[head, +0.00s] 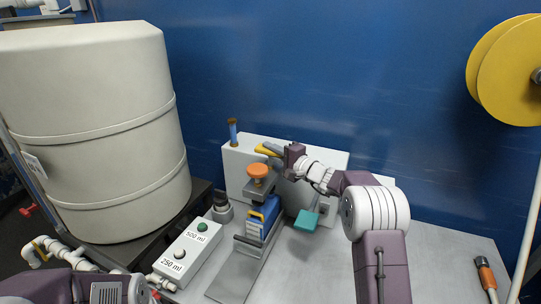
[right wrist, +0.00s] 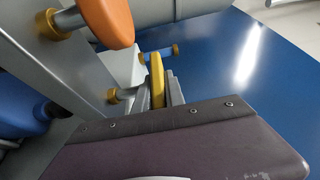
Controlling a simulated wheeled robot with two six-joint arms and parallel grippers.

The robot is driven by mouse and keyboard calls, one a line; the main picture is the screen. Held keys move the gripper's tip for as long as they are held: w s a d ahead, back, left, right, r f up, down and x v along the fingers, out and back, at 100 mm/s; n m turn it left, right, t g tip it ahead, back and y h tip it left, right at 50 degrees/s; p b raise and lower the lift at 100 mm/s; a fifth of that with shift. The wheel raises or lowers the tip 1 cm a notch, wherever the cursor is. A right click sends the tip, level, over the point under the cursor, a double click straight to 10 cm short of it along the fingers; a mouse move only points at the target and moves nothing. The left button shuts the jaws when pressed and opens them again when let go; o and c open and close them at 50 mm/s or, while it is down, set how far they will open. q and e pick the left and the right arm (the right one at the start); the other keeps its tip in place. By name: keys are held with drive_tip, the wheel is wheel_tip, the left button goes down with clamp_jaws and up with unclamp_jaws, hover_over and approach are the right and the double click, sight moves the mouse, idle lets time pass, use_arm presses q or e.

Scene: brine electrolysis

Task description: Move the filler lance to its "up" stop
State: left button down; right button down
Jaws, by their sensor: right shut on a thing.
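My right gripper (head: 268,150) reaches in from the right over the grey-white filling machine (head: 238,165). It is shut on a yellow handle (head: 265,152), which I take to be the filler lance's handle. In the right wrist view the yellow handle (right wrist: 157,78) lies between the two grey fingers (right wrist: 158,95). The lance's tube and its stop marks cannot be made out. Part of my left arm (head: 95,289) shows at the bottom left; its gripper is out of the picture.
An orange knob (head: 258,171) sits on a grey bracket in front of the handle, close to the gripper. A blue bar (head: 232,132) stands behind. A blue container (head: 262,217) is below. A button box (head: 188,252) and a large tank (head: 95,130) are left. The bench right is mostly clear.

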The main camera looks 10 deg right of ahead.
drive_tip(key=shift+r, duration=1.45)
drive_tip(key=c, duration=1.4)
unclamp_jaws()
drive_tip(key=shift+s+d, duration=0.2)
drive_tip(key=b+v, duration=0.2)
drive_tip(key=v, duration=0.6)
drive_tip(key=shift+s, duration=0.3)
drive_tip(key=shift+d, duration=0.15)
